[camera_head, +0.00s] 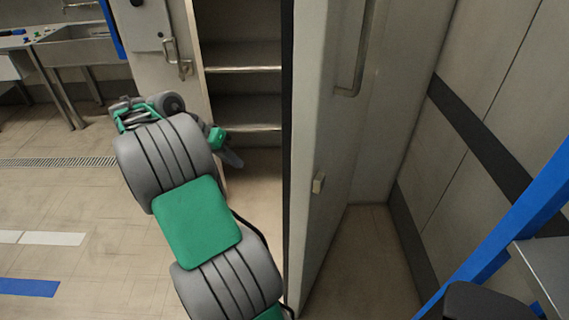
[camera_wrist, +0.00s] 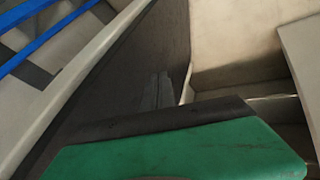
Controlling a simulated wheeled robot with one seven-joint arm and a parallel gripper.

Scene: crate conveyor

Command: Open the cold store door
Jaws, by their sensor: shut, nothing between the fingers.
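The cold store door (camera_head: 318,120) is a tall pale panel with a dark edge strip, standing swung out and open at the centre of the head view. Its bar handle (camera_head: 357,65) is on the right-hand face. Shelves (camera_head: 243,98) show through the opening to its left. My gripper (camera_head: 232,158) is in front of the opening, left of the door and clear of the handle. Its shut, empty grey fingertips also show in the wrist view (camera_wrist: 158,90), in front of a dark surface with pale edges (camera_wrist: 130,70). Whether they touch it I cannot tell.
Another pale panel with a handle (camera_head: 175,55) stands left of the shelves, close behind my arm. A wall with a dark band (camera_head: 480,120) is to the right. A blue rail (camera_head: 505,240) is at lower right. Open floor (camera_head: 60,190) lies to the left.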

